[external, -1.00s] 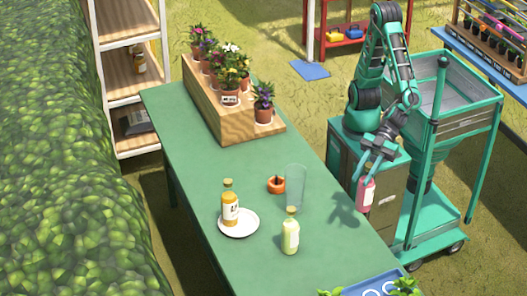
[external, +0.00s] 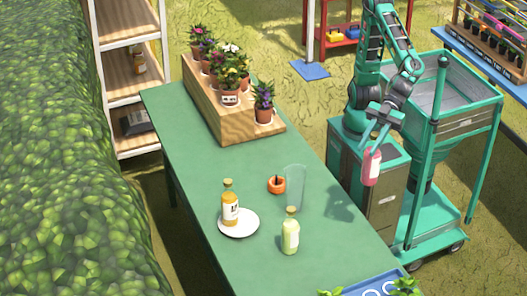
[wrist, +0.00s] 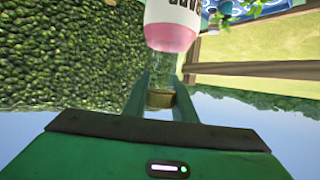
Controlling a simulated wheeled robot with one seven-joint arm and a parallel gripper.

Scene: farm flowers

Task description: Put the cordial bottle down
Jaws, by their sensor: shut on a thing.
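My gripper (external: 372,142) is shut on the neck of a pink bottle (external: 371,168) with a pale label, taken here as the cordial bottle. The bottle hangs upright in the air, right of the green table (external: 190,130), in front of my base. In the wrist view the bottle (wrist: 172,28) shows its pink shoulder and clear neck, with the cork between the fingers (wrist: 163,88). Its underside is hidden in the wrist view.
An amber bottle (external: 230,210) stands on a white plate (external: 240,231). A wooden planter step (external: 195,110) holds several potted flowers. The table's middle is clear.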

